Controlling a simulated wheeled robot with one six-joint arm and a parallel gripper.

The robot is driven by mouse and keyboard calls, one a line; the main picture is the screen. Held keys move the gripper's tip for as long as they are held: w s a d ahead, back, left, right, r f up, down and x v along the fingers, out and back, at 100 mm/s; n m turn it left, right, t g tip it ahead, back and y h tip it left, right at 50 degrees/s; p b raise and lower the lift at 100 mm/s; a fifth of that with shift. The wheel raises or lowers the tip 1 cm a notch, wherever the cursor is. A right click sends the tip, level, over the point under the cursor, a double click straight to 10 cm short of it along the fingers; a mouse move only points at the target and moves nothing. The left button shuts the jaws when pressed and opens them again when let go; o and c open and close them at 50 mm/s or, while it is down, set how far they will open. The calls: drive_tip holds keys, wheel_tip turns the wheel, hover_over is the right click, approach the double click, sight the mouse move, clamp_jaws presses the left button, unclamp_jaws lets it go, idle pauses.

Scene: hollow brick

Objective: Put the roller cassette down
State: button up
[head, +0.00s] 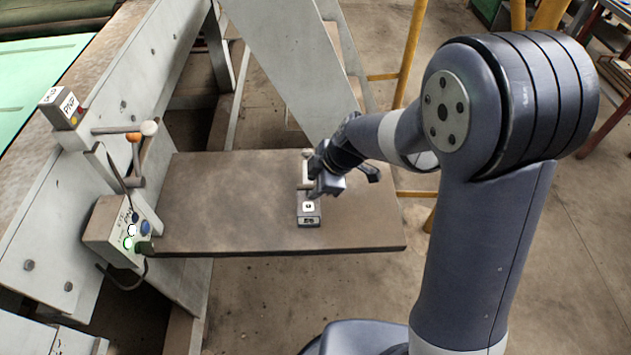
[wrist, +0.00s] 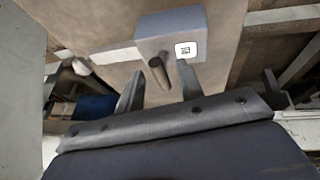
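The roller cassette (head: 309,214) rests on the brown shelf (head: 225,205), near its front edge and right of its middle. It has a grey block with a white square label and a pale bar running back from it. In the wrist view its block (wrist: 150,40) fills the top middle, with a dark peg standing out toward the camera. My gripper (head: 318,186) is above the bar, just behind the block. In the wrist view my gripper's fingers (wrist: 160,82) are apart, one on each side of the peg, with visible gaps. Part of the bar is hidden by my gripper in the head view.
A control box (head: 122,232) with lit and coloured buttons is at the shelf's left end. Levers with an orange and a pale knob (head: 149,128) stick out above it. A slanted grey panel (head: 285,70) stands behind the shelf. The shelf's left half is bare.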

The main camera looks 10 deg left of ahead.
drive_tip(key=shift+r, duration=0.1)
drive_tip(key=v, duration=1.2)
drive_tip(key=shift+a, duration=0.1)
drive_tip(key=x, duration=1.2)
drive_tip(key=shift+r, duration=1.25)
